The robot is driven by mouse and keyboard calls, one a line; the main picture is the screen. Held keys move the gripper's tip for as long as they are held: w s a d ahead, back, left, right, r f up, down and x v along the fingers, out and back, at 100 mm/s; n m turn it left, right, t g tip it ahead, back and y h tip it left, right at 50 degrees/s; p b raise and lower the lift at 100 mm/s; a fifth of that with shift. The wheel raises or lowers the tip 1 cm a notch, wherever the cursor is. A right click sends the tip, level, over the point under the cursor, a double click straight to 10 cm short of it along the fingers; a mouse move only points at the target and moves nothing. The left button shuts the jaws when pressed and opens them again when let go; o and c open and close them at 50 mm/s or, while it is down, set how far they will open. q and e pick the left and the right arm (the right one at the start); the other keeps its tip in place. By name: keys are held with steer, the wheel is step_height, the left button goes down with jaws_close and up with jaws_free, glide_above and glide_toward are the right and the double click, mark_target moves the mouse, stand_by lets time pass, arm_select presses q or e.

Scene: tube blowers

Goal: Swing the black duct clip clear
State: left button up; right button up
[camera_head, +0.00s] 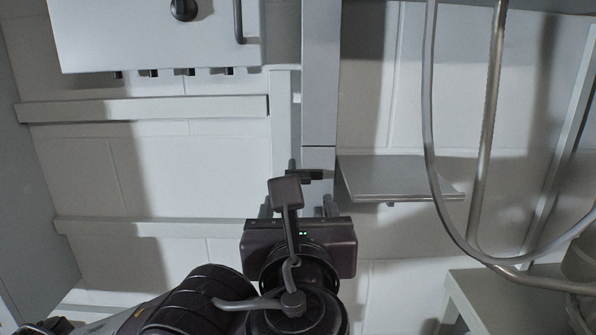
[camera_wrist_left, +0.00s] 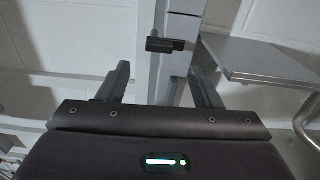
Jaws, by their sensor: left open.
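My right gripper is out of view.
A grey shelf plate (camera_head: 395,178) juts out close on the right. Bent metal tubes (camera_head: 486,120) hang further right. A white cabinet (camera_head: 150,40) is at upper left, and horizontal rails (camera_head: 150,108) cross the tiled wall.

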mark_target(297, 171)
arm_select(q)
steer(key=w, duration=0.2)
steer(key=w+p, duration=0.1)
steer(key=w, duration=0.1)
steer(key=w+p, duration=0.1)
steer(key=w, duration=0.2)
steer(key=shift+a+r, duration=0.1)
steer(key=shift+r, duration=0.3)
steer(key=shift+w+f, duration=0.1)
steer(key=c, duration=1)
